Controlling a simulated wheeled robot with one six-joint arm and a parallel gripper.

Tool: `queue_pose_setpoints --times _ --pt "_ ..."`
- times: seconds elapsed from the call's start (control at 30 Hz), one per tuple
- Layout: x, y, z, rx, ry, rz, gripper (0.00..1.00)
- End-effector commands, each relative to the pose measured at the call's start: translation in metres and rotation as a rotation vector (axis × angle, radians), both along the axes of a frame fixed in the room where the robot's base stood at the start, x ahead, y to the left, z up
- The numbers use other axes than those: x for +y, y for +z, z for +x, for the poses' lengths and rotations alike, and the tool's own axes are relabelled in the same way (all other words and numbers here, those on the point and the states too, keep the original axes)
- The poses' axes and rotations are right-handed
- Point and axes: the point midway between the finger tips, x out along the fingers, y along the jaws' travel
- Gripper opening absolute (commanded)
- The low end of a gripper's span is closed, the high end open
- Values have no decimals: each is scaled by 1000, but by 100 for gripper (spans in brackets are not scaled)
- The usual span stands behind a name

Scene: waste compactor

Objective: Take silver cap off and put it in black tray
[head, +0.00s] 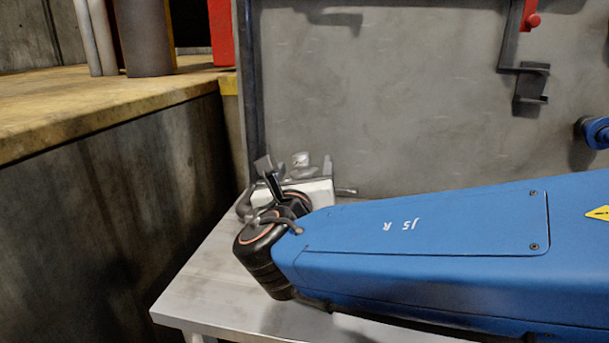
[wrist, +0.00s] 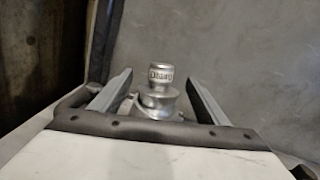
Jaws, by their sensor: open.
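The silver cap (wrist: 160,80) is a small ribbed cylinder with lettering on its side. It stands upright on a wider silver fitting (wrist: 157,103) in the wrist view. The cap also shows small in the head view (head: 301,158), beyond my arm. My gripper (wrist: 160,77) is open and empty, with one finger on each side of the cap and a visible gap to both. How far the fingertips are from the cap in depth is unclear. The lower part of the fitting is hidden behind my gripper's body. I see no black tray in either view.
A grey metal table (head: 215,290) lies under my arm, with a grey upright panel (head: 400,100) behind it. A red-knobbed bracket (head: 533,20) is on the panel at upper right. A worn yellow ledge (head: 110,105) on a concrete wall is at left.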

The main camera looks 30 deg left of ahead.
Motion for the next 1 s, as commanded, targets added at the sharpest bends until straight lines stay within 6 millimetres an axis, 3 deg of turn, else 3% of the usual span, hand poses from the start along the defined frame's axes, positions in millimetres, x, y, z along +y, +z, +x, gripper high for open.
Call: queue_pose_setpoints --times 0.23,0.5,0.53,0.73,1.0 --pt "14 1 31 1 -1 0 69" --pt "16 1 36 0 0 0 69" --pt "16 1 36 0 0 0 66" --pt "16 1 36 0 0 0 20" --pt "16 3 36 0 0 0 20"
